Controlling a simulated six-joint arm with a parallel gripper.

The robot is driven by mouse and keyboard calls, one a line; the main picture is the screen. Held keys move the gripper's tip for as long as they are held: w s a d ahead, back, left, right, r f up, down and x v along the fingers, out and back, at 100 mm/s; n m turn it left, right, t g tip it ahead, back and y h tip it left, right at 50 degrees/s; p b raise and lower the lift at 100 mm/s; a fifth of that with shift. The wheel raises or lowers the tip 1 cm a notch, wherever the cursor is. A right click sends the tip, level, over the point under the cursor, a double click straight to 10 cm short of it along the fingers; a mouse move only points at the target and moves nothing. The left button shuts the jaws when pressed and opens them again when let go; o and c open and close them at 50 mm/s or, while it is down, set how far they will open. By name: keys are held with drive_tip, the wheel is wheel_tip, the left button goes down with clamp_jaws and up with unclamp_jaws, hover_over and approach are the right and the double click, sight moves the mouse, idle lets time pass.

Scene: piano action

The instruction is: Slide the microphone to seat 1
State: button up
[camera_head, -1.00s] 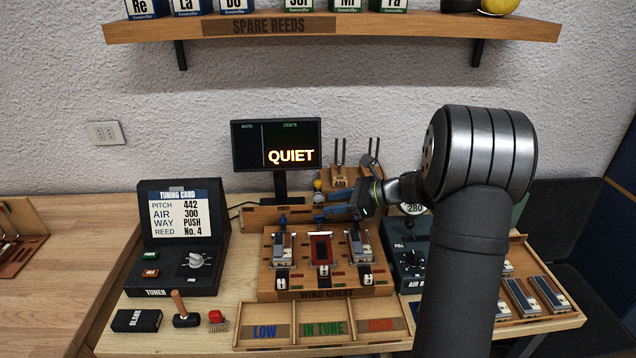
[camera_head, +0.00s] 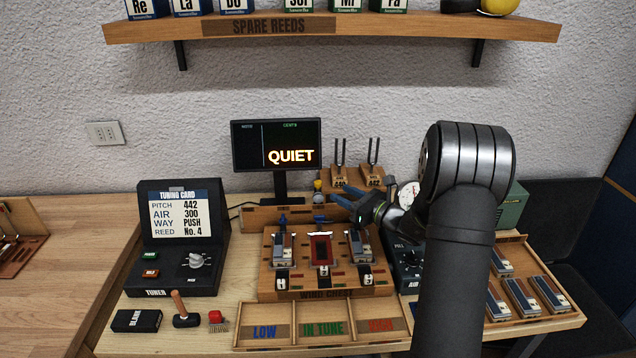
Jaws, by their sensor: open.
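A small upright piece with a yellow top and a grey ball-like lower part (camera_head: 318,190), which looks like the microphone, stands at the back rail (camera_head: 270,213) of the wind chest (camera_head: 275,289), below and right of the screen. My gripper (camera_head: 335,203) is open just to its right, its blue fingers pointing left. I see nothing between the fingers; whether they touch the piece I cannot tell. The wind chest has three places in a row: a reed block at left (camera_head: 283,247), a red-framed one in the middle (camera_head: 321,248) and a block at right (camera_head: 360,245).
The screen (camera_head: 276,146) reading QUIET stands behind the chest. Tuning forks (camera_head: 372,155) stand behind my gripper. A gauge (camera_head: 408,194) and air box (camera_head: 405,262) are at right, partly behind my arm. Sorting trays (camera_head: 322,328) lie in front; the tuner (camera_head: 180,240) is at left.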

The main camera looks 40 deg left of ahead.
sight(318, 181)
drive_tip(key=a, duration=1)
drive_tip(key=shift+a, duration=0.1)
